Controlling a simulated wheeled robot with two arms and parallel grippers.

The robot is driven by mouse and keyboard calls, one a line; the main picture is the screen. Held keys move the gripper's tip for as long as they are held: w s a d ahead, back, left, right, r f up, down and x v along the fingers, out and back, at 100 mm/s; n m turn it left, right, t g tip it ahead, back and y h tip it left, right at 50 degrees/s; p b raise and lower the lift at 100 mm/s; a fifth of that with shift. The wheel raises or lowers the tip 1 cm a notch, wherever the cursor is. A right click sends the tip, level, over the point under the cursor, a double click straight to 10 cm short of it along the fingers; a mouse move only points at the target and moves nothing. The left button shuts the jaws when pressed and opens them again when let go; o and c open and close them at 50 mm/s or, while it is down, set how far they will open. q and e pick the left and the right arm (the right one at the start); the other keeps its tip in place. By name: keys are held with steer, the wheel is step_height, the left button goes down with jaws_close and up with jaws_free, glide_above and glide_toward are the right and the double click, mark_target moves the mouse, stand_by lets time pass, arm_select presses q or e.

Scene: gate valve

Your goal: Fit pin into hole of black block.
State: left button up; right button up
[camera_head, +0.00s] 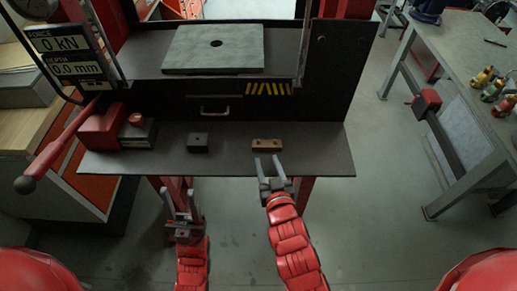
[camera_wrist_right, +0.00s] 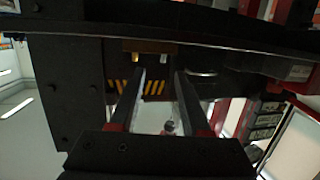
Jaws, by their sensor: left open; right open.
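The black block (camera_head: 198,143) stands on the dark table, left of centre, with a small mark on its top that may be the hole. A brown block (camera_head: 266,145) lies to its right with small dark spots on top. My right gripper (camera_head: 268,157) is open and empty at the table's front edge, just in front of the brown block. The right wrist view shows its two fingers (camera_wrist_right: 161,75) apart, with the brown block (camera_wrist_right: 150,46) beyond them. My left gripper (camera_head: 179,190) is open and empty, in front of and below the table edge.
The dark table (camera_head: 320,150) is clear right of the brown block. A red-and-grey unit (camera_head: 137,131) and a red lever (camera_head: 70,140) stand at its left. A grey plate (camera_head: 213,49) with a central hole lies on the press behind. A workbench (camera_head: 455,60) stands far right.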

mark_target(259, 141)
steer(key=shift+p+x, duration=0.3)
steer(key=shift+x, duration=0.85)
steer(key=shift+w+a+r+p, duration=0.15)
steer(key=shift+w+a+p, duration=0.05)
steer(key=shift+w+p, duration=0.2)
steer(key=p+x, duration=0.1)
steer(key=x, duration=0.1)
steer(key=p+x, duration=0.1)
steer(key=x, duration=0.1)
steer(key=shift+w+a+p, duration=0.1)
steer(key=shift+a+p, duration=0.15)
steer(key=shift+p, duration=0.05)
jaws_close()
